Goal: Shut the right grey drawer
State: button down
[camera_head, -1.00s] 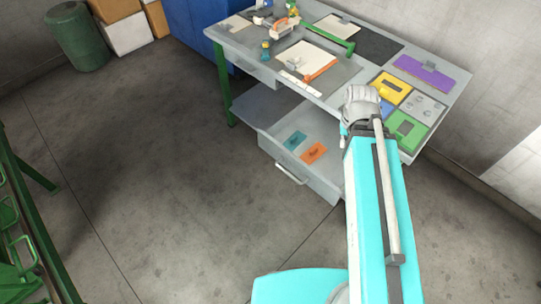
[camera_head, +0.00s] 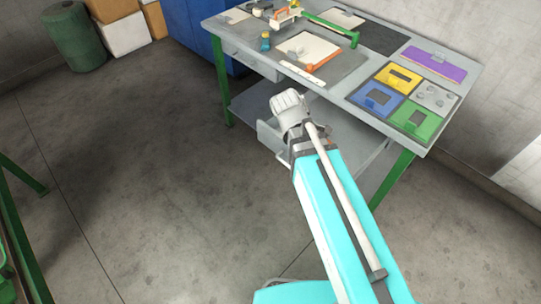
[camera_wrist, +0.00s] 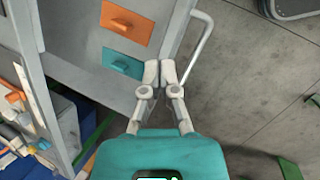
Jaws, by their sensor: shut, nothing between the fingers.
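The right grey drawer (camera_head: 268,136) hangs under the workbench; in the head view my arm hides most of it. In the wrist view the drawer (camera_wrist: 85,70) is open, with an orange piece (camera_wrist: 127,22) and a teal piece (camera_wrist: 123,63) lying inside. Its pale bar handle (camera_wrist: 204,42) stands out from the front, to the right. My gripper (camera_wrist: 160,70) is shut and empty, with its fingertips close to the drawer front near one end of the handle. I cannot tell whether they touch. In the head view my gripper (camera_head: 290,105) is in front of the drawer.
The workbench top (camera_head: 330,88) carries clipboards, coloured panels and small tools. A left drawer (camera_head: 250,64) sits under its left part. Green legs (camera_head: 222,95) support the bench. A blue cabinet (camera_head: 190,35) stands behind left. The floor in front is clear, with a green frame (camera_head: 15,210) at far left.

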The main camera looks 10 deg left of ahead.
jog(key=a+f+n+t+b, duration=0.1)
jog(key=a+f+n+b, duration=0.1)
jog(key=a+n+b, duration=0.1)
jog(key=s+a+f+n+t+h+b, duration=0.1)
jog(key=a+f+n+t+b, duration=0.1)
jog(key=a+n, duration=0.4)
jog(key=a+f+n+t+b, duration=0.1)
jog(key=a+f+n+b, duration=0.2)
jog(key=a+n+b, duration=0.2)
jog(key=a, duration=0.3)
jog(key=shift+s+a+f+t+h+b, duration=0.2)
jog(key=shift+s+f+t+h+b, duration=0.1)
jog(key=shift+s+f+t, duration=0.1)
jog(key=shift+f, duration=0.1)
jog(key=b, duration=0.7)
send_near(277, 149)
jog(key=shift+x, duration=3.2)
jog(key=shift+d, duration=0.15)
